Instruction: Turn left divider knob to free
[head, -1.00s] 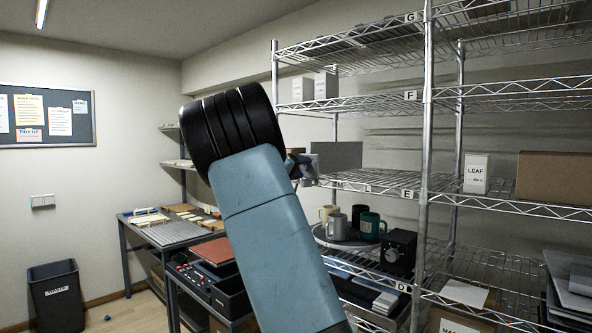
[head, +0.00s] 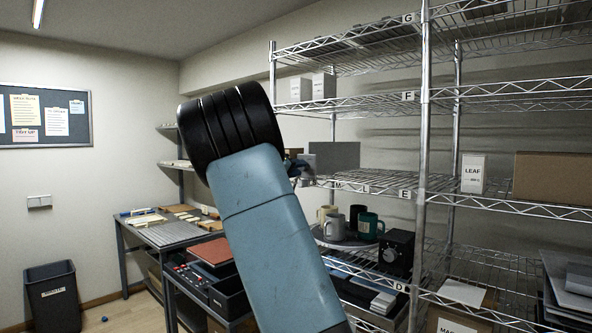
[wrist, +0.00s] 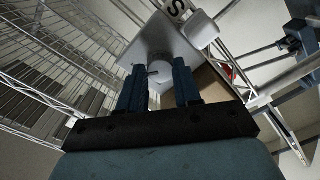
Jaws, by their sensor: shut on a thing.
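In the head view my gripper (head: 301,169) is small and partly hidden behind my arm. It is at the E shelf (head: 378,188), in front of a grey upright divider panel (head: 337,156). The knob cannot be made out there.
Below the gripper, several mugs (head: 368,226) stand on a round tray, with a black box (head: 397,250) at their right. A chrome post (head: 423,150) rises right of the divider. A LEAF box (head: 473,174) stands farther right.

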